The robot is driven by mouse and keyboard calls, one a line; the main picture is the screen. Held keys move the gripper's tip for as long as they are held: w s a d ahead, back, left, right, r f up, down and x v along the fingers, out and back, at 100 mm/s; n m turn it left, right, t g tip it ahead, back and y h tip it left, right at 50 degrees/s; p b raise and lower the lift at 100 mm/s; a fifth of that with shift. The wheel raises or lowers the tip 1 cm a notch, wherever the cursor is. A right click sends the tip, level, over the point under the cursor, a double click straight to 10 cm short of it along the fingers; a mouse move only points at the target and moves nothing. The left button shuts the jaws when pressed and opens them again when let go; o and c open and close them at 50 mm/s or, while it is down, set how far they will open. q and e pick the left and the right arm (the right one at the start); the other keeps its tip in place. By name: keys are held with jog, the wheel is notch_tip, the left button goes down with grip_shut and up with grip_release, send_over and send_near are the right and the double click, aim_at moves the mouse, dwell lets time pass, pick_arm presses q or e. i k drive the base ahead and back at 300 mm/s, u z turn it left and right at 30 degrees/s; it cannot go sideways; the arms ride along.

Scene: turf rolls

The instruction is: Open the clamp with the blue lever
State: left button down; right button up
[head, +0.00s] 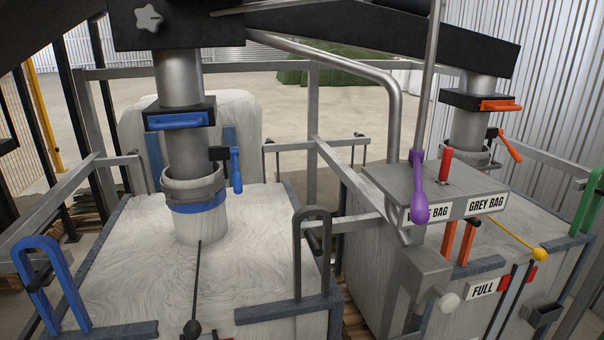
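A metal clamp band (190,187) sits around the left spout (180,80), at the neck of the white bag (110,260). Its blue lever (236,170) hangs down, roughly upright, from a black block (219,153) on the clamp's right side. From this view I cannot tell whether the clamp is tight or loose. A blue band (200,207) shows just under the clamp. Neither of my grippers is in view.
A blue-handled slide (178,121) sits above the clamp. The right spout has an orange clamp lever (510,146) and an orange slide handle (501,105). A purple-knobbed lever (417,190) stands at the sign box (400,180). Grey rails (314,120) and a blue hook (50,270) surround the bag.

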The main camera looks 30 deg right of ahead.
aim_at(237, 179)
jog(key=z, duration=0.45)
jog(key=i, duration=0.4)
jog(key=z, duration=0.4)
